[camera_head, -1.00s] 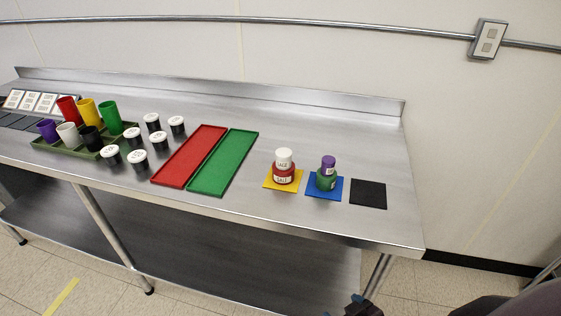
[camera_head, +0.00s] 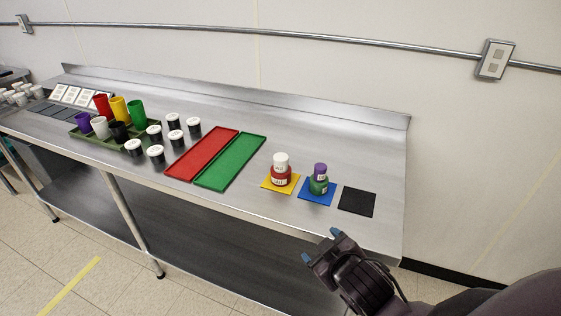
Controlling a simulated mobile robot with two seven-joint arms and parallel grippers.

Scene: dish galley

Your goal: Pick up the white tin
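The white tin (camera_head: 281,159) stands upright on top of a red tin (camera_head: 281,177), which sits on a yellow mat (camera_head: 267,184). My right gripper (camera_head: 320,246) is in front of the table's edge at the lower right, its blue-tipped fingers spread apart and nothing between them. It is apart from the white tin, nearer the camera and to its right. My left gripper is not in view.
Beside it, a purple tin (camera_head: 320,169) is stacked on a green tin (camera_head: 318,187) over a blue mat (camera_head: 304,194). A black mat (camera_head: 357,201) is empty. Red (camera_head: 203,153) and green (camera_head: 231,162) trays lie empty to the left, past which stand cups and white-lidded jars.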

